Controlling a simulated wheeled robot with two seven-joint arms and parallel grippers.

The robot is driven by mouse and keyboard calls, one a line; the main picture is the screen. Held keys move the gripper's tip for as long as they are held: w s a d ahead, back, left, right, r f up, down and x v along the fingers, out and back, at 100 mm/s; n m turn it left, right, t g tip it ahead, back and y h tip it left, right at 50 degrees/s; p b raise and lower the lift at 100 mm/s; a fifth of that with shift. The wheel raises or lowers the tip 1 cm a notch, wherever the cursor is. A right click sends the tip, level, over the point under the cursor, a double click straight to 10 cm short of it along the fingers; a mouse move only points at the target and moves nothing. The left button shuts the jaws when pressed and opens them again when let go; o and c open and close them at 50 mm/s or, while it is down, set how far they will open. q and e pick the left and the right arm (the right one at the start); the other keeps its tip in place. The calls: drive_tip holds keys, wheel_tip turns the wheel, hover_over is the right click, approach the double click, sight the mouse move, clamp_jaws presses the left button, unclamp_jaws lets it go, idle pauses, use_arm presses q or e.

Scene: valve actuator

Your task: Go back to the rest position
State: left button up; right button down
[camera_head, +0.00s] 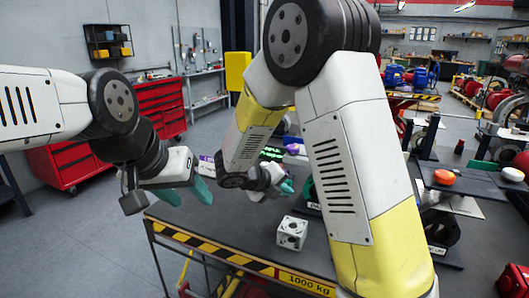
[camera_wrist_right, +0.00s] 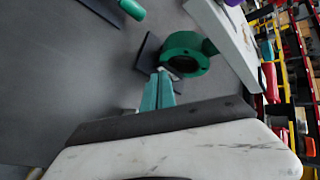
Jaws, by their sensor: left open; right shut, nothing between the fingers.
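My left gripper (camera_head: 186,194) is over the near left end of the dark work table (camera_head: 215,215). Its two teal fingers are apart with nothing between them. My right gripper (camera_head: 274,188) is above the middle of the table, partly screened by my right arm. In the right wrist view its teal fingers (camera_wrist_right: 158,92) are together and empty. A green round part with a dark opening (camera_wrist_right: 187,54) lies just past the fingertips in that view; whether they touch it I cannot tell. A white cube with dark round openings (camera_head: 292,233) sits on the table, clear of both grippers.
The table has a yellow-black striped edge (camera_head: 235,260). Green and purple items lie at its back. Red tool cabinets (camera_head: 160,106) stand back left. At right, a side stand holds an orange round part (camera_head: 444,177) and a white one (camera_head: 513,174). Floor at left is clear.

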drive_tip(key=s+d+r+m+g+y, duration=0.2)
drive_tip(key=s+d+r+m, duration=0.4)
drive_tip(key=m, duration=0.5)
drive_tip(key=s+d+r+m+g+y, duration=0.1)
drive_tip(key=s+d+m+g+y, duration=0.15)
drive_tip(key=s+m, duration=0.65)
drive_tip(key=s+a+r+m+t+y, duration=0.1)
drive_tip(key=s+r+m+t+y, duration=0.2)
drive_tip(key=m, duration=1.6)
drive_tip(key=s+r+y, duration=0.2)
drive_tip(key=s+r, duration=0.2)
drive_tip(key=s, duration=0.1)
drive_tip(key=shift+s+r, duration=0.25)
drive_tip(key=shift+s, duration=0.15)
drive_tip(key=shift+t, duration=0.25)
